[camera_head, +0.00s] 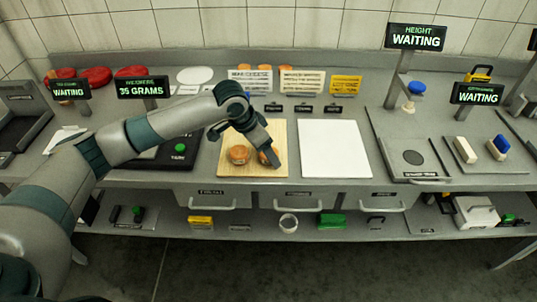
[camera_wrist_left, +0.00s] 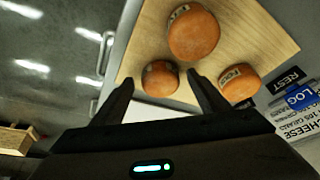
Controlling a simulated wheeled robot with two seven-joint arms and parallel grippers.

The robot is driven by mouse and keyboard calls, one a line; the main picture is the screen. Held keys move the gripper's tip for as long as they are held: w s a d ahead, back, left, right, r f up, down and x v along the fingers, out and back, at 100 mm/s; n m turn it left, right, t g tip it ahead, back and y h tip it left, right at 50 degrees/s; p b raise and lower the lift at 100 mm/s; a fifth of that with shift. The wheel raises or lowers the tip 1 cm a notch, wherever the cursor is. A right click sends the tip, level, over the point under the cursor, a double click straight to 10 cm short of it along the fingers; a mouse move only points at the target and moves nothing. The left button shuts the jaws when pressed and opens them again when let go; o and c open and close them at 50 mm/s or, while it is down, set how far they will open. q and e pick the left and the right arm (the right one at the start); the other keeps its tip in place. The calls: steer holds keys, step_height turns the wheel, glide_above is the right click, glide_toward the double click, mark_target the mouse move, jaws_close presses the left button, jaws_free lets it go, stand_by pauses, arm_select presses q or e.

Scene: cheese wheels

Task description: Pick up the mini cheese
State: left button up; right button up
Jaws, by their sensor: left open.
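Three orange cheeses lie on a light wooden board (camera_head: 252,130). In the left wrist view, a small cheese (camera_wrist_left: 160,72) shows between the fingers, just beyond the tips. A larger cheese (camera_wrist_left: 193,35) lies farther up the board, and another (camera_wrist_left: 239,82) lies to the right of the fingers. The head view shows one cheese (camera_head: 239,154) clear of the gripper and another (camera_head: 264,157) partly hidden by it. My left gripper (camera_wrist_left: 161,88) is open and empty, low over the board; whether it touches the small cheese is unclear. My right gripper is not in view.
A white board (camera_head: 335,148) lies right of the wooden board. A black scale (camera_head: 165,155) is to the left, with a "35 grams" display (camera_head: 143,87) behind it. Label cards (camera_head: 302,80) stand at the back. The counter's front edge is close to the board.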

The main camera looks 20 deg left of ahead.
arm_select(q)
steer(key=c, duration=1.2)
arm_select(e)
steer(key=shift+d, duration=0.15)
arm_select(q)
steer(key=shift+r, duration=0.1)
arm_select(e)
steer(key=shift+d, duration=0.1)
